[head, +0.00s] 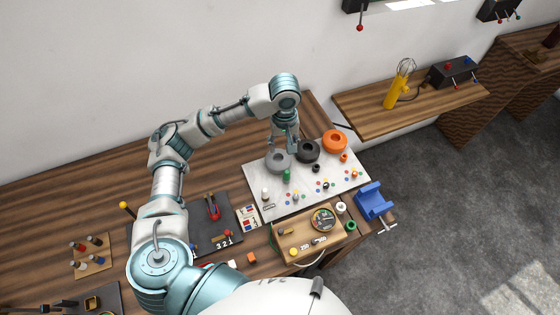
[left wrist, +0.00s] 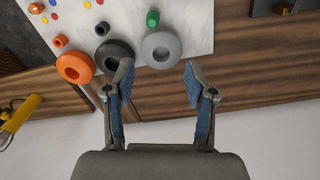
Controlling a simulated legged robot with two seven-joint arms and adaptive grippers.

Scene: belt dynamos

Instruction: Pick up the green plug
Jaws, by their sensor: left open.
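The green plug (head: 287,175) stands on the white board (head: 262,181), just in front of the grey ring (head: 275,166). In the left wrist view the green plug (left wrist: 152,18) is near the top, beyond the grey ring (left wrist: 161,47). My left gripper (head: 291,148) points down above the back of the board, behind the plug and near the grey and black rings. Its two fingers are apart with nothing between them in the left wrist view (left wrist: 159,68). My right gripper does not show.
A black ring (head: 308,151) and an orange ring (head: 335,141) stand right of the grey ring. Several small coloured pegs dot the board. A wooden tray (head: 290,240) and a blue holder (head: 373,200) are nearer the front. The wall is behind the bench.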

